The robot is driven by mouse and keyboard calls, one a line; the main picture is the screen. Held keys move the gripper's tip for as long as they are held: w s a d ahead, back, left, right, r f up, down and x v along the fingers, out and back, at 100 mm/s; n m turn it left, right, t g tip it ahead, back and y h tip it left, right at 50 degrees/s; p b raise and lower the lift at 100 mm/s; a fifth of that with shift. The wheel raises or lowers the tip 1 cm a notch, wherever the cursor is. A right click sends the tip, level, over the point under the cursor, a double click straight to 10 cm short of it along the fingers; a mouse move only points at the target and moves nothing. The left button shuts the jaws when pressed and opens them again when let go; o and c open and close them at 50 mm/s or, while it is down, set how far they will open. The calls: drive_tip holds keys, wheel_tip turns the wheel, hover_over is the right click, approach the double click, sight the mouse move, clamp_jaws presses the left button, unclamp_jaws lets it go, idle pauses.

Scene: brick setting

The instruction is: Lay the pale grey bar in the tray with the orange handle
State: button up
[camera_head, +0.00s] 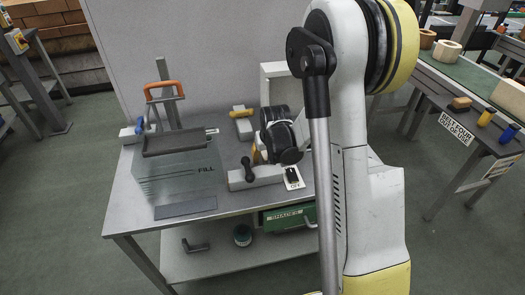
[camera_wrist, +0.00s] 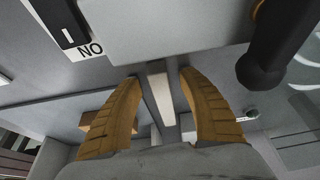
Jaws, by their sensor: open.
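A dark shallow tray (camera_head: 175,142) sits on top of a clear box marked FILL, at the left of the grey bench. An orange handle (camera_head: 163,86) rises behind the tray; its lower joint is hard to make out. In the wrist view, my gripper (camera_wrist: 158,74) is open, its two yellow fingers apart. A narrow pale grey bar (camera_wrist: 161,92) shows in the gap between the fingers; I cannot tell whether they touch it. In the head view, the gripper is mostly hidden behind my wrist and arm, and I cannot make out the bar there.
The clear box (camera_head: 175,180) fills the bench's left side. A grey block with a black lever (camera_head: 247,170), an OFF switch (camera_head: 292,178) and a yellow-handled block (camera_head: 242,122) stand close to my wrist. The bench (camera_head: 230,207) has a little bare room at its front edge.

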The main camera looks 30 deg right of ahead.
clamp_jaws()
